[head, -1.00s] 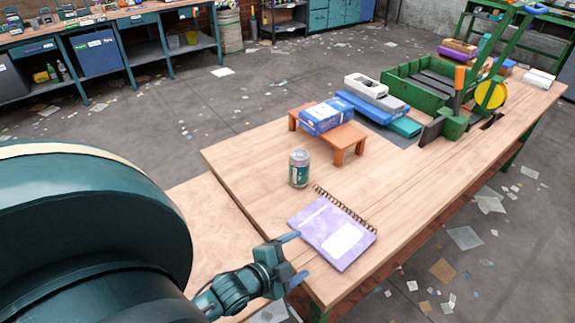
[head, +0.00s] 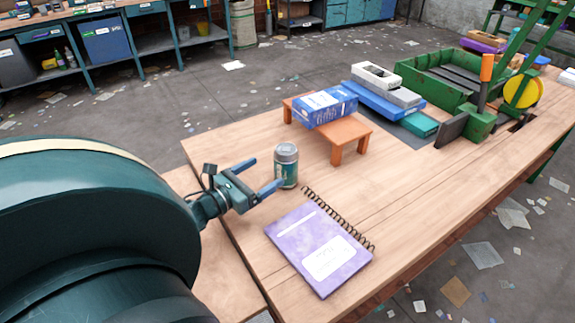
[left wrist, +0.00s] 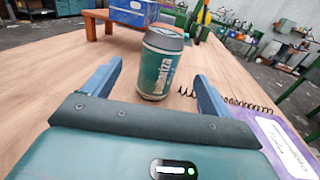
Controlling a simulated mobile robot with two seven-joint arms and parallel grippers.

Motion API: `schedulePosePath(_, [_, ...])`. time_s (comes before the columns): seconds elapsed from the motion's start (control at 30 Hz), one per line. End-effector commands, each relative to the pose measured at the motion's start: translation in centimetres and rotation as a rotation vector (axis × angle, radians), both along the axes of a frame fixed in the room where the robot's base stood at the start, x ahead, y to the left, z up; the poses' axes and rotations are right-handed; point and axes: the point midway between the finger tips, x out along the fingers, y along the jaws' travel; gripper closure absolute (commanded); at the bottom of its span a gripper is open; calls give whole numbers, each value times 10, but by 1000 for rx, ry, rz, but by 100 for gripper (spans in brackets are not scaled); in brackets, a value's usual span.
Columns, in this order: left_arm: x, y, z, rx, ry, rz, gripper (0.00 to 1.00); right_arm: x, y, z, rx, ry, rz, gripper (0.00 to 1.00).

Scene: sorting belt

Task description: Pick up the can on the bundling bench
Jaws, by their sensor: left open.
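The can (head: 286,166), green with a grey top, stands upright on the wooden bundling bench (head: 420,190). It also shows in the left wrist view (left wrist: 160,66), ahead of the fingers and roughly midway between their lines. My left gripper (head: 266,174) is open and empty, just left of the can in the head view, with its fingers pointing toward it. In the left wrist view its two blue fingers (left wrist: 155,90) are spread wide, and the can's base is near the fingertips. I cannot tell whether anything touches. My right gripper is not in view.
A purple spiral notebook (head: 318,250) lies close in front of the can. An orange stand (head: 347,133) bearing a blue box (head: 327,106) is behind it. Grey and blue boxes and a green tray (head: 408,72) are farther back. The bench's front right is clear.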

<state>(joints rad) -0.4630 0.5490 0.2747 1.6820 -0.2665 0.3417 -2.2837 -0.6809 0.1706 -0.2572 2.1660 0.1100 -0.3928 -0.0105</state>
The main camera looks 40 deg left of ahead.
Motion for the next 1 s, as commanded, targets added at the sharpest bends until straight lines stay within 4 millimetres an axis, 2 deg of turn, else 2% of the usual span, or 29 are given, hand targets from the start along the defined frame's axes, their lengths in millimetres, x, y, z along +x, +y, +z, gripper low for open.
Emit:
schedulePosePath(0.1, [22,-2,1,1,-2,0,16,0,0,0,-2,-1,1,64])
schedulePosePath(0.37, [41,-4,-1,-2,0,1,16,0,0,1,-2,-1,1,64])
schedulePosePath(0.7, [83,-9,-5,-3,1,1,16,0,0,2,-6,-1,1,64])
schedulePosePath(1.0, [88,-10,-6,-3,2,1,16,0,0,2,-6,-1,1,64])
